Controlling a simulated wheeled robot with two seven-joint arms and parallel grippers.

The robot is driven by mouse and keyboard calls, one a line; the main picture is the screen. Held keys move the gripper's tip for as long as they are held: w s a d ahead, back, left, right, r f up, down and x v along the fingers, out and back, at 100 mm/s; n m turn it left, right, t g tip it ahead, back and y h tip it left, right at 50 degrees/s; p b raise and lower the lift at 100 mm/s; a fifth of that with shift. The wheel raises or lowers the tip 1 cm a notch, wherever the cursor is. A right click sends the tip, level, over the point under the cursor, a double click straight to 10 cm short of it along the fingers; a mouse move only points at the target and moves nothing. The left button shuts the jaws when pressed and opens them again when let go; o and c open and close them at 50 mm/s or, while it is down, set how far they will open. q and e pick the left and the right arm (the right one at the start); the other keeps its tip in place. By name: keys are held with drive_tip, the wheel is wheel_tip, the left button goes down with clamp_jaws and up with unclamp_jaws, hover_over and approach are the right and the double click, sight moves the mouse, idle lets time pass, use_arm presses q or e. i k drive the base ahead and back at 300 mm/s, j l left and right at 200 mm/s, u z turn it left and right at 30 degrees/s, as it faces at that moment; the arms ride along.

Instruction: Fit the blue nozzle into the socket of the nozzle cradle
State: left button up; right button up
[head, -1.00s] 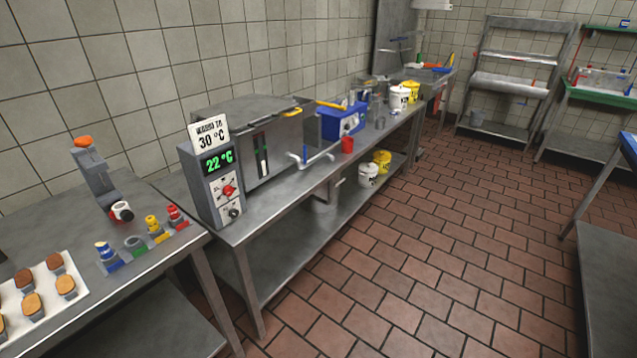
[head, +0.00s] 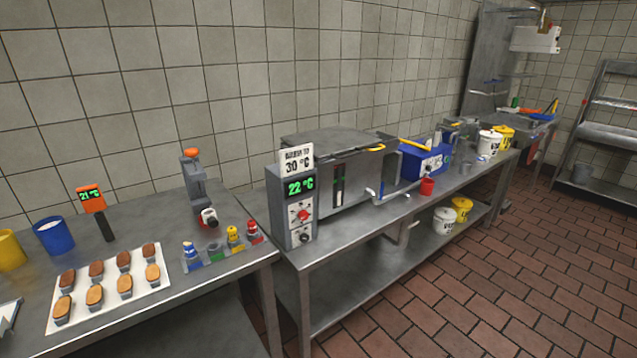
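The nozzle cradle (head: 218,257) is a row of blue, green, yellow and red blocks near the right end of the left steel table. A small white-and-blue piece, which looks like the blue nozzle (head: 189,248), stands at the blue block (head: 194,265). It is too small to tell whether it is seated in a socket. The green block has a grey ring-like top with no nozzle visible in it. A yellow nozzle (head: 233,232) and a red nozzle (head: 252,227) stand at their blocks. Neither of my grippers is in view.
Behind the cradle stands a grey dispenser (head: 194,182) with an orange top. A white tray (head: 150,306) of small filled cakes, a blue cup (head: 54,237) and a yellow cup (head: 9,252) are left. A warmer (head: 290,212) reading 22 °C stands on the right counter.

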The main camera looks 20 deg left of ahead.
sight(210, 218)
drive_tip(key=u, duration=1.25)
